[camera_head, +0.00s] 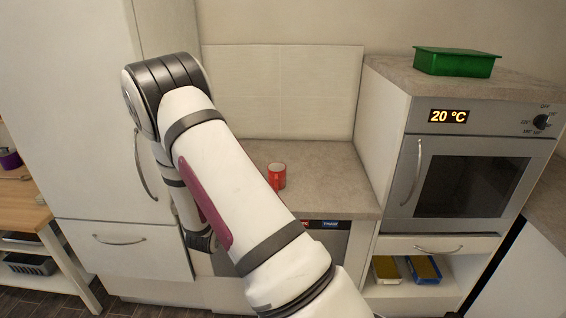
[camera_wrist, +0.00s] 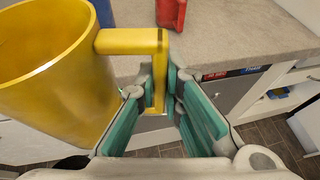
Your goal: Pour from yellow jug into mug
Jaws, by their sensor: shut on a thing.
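The yellow jug (camera_wrist: 45,75) fills the left of the wrist view, with its wide mouth upward and tilted slightly. My gripper (camera_wrist: 165,90) is shut on the jug's yellow handle (camera_wrist: 130,41), which sits between the teal finger pads. A red mug (camera_head: 277,175) stands on the grey counter in the head view. It also shows at the top of the wrist view (camera_wrist: 171,13), beyond the jug and apart from it. In the head view my arm hides the gripper and jug. The inside bottom of the jug is not visible.
A tall white cabinet (camera_head: 95,120) stands left, and an oven (camera_head: 465,165) with a green container (camera_head: 455,62) on top stands right. A blue object (camera_wrist: 103,13) shows behind the jug.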

